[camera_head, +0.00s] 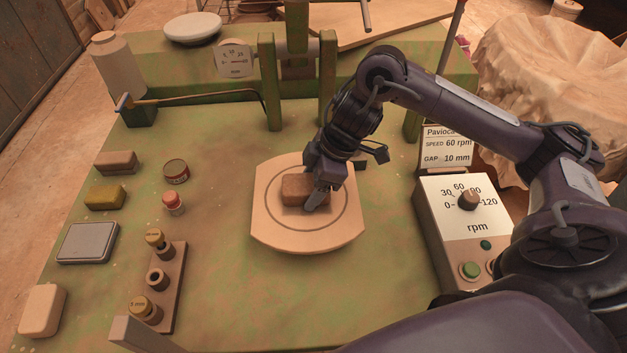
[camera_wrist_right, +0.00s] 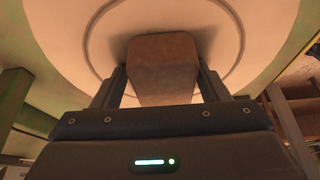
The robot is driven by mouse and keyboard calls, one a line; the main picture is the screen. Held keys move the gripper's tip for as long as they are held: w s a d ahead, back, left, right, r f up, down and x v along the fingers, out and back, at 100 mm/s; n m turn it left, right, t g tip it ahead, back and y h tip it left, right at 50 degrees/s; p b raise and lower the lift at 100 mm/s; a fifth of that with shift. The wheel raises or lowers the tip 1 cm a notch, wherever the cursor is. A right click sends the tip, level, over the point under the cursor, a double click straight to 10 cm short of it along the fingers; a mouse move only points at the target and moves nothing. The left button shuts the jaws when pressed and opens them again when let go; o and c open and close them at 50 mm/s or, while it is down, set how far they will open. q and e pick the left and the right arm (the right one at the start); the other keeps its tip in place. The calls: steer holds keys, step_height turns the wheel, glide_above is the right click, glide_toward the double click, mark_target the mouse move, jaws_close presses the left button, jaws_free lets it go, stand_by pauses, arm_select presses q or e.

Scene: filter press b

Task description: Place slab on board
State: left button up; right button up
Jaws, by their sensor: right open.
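A brown slab (camera_head: 299,189) lies on the pale round board (camera_head: 281,235), inside the ring drawn on it. My right gripper (camera_head: 318,196) is down at the slab's right side and hides part of it. In the right wrist view the slab (camera_wrist_right: 163,68) sits between the two open fingers of my right gripper (camera_wrist_right: 163,90), and the board (camera_wrist_right: 230,25) lies beyond it. A narrow gap shows beside the slab, so the fingers do not clearly touch it.
A control box (camera_head: 462,220) with a dial stands right of the board. Left are a brown block (camera_head: 116,162), a yellow block (camera_head: 105,196), a grey scale (camera_head: 87,243), small tins and a weight rack (camera_head: 165,290). Green posts (camera_head: 328,80) rise behind the board. The table just left of it is clear.

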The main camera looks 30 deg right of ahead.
steer(key=p+v, duration=0.4)
steer(key=v, duration=0.8)
steer(key=shift+p, duration=0.35)
steer(key=shift+a, duration=0.1)
steer(key=shift+s, duration=0.1)
